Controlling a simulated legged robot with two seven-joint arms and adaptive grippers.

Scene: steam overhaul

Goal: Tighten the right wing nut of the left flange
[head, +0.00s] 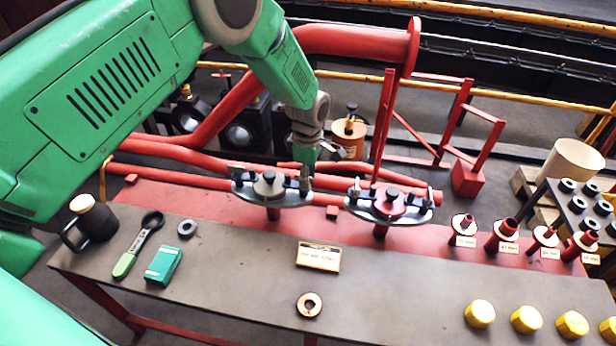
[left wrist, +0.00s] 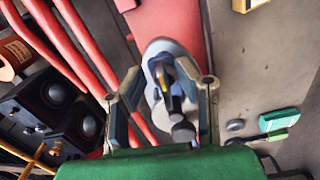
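The left flange (head: 246,194) is a grey disc with a central knob on a red stub, at the back of the bench. My left gripper (head: 307,184) comes down from above at its right end, over the right wing nut, which it largely hides. In the left wrist view, the two fingers of the gripper (left wrist: 163,90) stand apart, with the flange (left wrist: 158,47) and its dark fittings seen between them. I cannot tell whether the fingers touch the wing nut. My right gripper is not in view.
A second flange (head: 420,214) stands close to the right. Red pipes (head: 180,152) run behind. On the bench (head: 230,270) lie a mug (head: 94,222), a green-handled tool (head: 126,262), a green box (head: 163,265), a sign (head: 318,256) and a ring (head: 309,305). Yellow caps (head: 526,319) stand front right.

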